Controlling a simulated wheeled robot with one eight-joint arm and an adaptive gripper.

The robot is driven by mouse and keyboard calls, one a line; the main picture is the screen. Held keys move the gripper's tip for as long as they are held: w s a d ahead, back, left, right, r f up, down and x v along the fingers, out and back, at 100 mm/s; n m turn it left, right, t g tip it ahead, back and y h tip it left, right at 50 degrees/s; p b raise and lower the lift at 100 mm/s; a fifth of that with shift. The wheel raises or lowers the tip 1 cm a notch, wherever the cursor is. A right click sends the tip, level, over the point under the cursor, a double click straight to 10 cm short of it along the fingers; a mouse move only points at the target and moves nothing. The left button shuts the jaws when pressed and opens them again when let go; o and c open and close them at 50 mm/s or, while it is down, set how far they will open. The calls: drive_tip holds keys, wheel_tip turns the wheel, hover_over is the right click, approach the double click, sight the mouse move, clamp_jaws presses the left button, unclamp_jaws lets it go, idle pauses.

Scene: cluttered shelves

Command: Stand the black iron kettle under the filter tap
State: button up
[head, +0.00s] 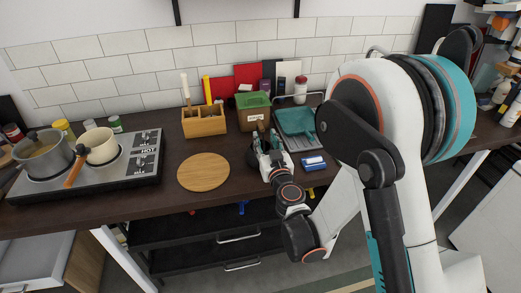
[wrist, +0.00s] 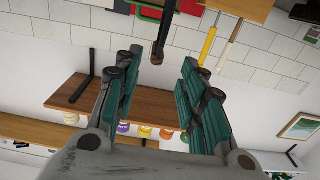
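A dark rounded thing, probably the black iron kettle (head: 252,157), stands on the brown counter, mostly hidden behind my gripper (head: 268,145). A dark brown bar that looks like its handle (wrist: 160,38) shows in the wrist view, in line with the gap between my fingers. My gripper also shows in the wrist view (wrist: 158,85), with its teal-padded fingers wide apart and nothing clearly between them. I cannot tell how far the bar is from the fingertips. I cannot make out the filter tap; my arm covers the counter's right part.
A round wooden board (head: 203,172) lies left of my gripper. A hob (head: 130,165) with two pots stands further left. A wooden utensil box (head: 204,121) and a green-topped box (head: 252,115) stand behind. A teal item (head: 295,120) and a blue package (head: 313,163) are right.

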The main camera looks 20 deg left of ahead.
sight(261, 127)
drive_tip(key=x, duration=0.3)
drive_tip(key=shift+w+p, duration=0.2)
drive_tip(key=shift+p, duration=0.1)
drive_tip(key=x, duration=0.1)
drive_tip(key=b+x, duration=0.1)
drive_tip(key=x, duration=0.2)
drive_tip(key=shift+w+f, duration=0.15)
drive_tip(key=shift+f, duration=0.15)
drive_tip(key=shift+w+a+r, duration=0.15)
drive_tip(key=shift+w+a, duration=0.05)
drive_tip(key=shift+w, duration=0.25)
clamp_jaws()
